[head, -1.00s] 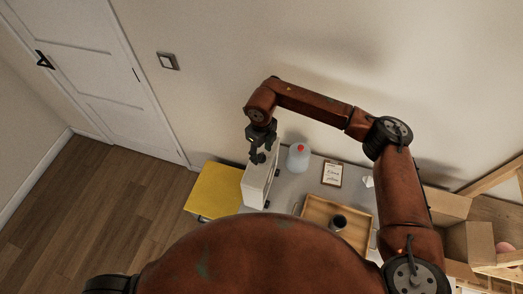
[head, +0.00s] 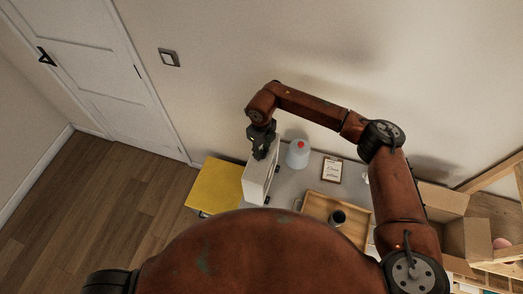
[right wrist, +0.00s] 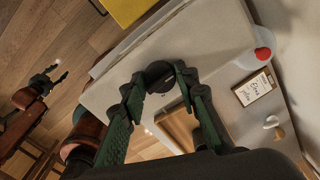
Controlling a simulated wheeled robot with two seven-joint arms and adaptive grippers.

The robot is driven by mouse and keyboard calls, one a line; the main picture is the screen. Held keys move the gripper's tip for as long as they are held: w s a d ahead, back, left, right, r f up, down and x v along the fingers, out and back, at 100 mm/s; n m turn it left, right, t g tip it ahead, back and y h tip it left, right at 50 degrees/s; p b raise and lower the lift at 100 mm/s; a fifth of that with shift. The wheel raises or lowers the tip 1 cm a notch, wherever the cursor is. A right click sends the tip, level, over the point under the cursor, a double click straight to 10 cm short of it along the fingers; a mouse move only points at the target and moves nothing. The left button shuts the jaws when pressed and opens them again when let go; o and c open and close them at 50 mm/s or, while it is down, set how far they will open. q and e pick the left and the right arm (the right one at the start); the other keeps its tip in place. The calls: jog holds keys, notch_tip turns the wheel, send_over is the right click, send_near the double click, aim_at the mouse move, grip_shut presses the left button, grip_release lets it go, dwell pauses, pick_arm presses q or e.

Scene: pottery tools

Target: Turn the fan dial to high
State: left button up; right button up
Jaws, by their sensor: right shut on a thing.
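The fan is a pale box-like casing (head: 256,186) standing at the left end of the grey table. In the right wrist view its light top panel (right wrist: 222,42) fills the middle. A round black dial (right wrist: 159,72) sits on that panel. My right gripper (head: 262,154) is over the casing's top, and in the right wrist view its green-padded fingers (right wrist: 160,84) are shut on the dial from both sides. The dial's markings are not visible. My left gripper (right wrist: 52,78) shows small at the left of the right wrist view, fingers apart and empty, far from the fan.
A translucent jug with a red cap (head: 298,154) stands right of the fan. A clipboard (head: 332,170) and a wooden tray (head: 314,202) with a dark cup (head: 338,217) lie further right. A yellow stool (head: 214,186) is at the left. The wall is close behind.

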jog(key=c, duration=0.3)
jog(key=shift+c, duration=0.2)
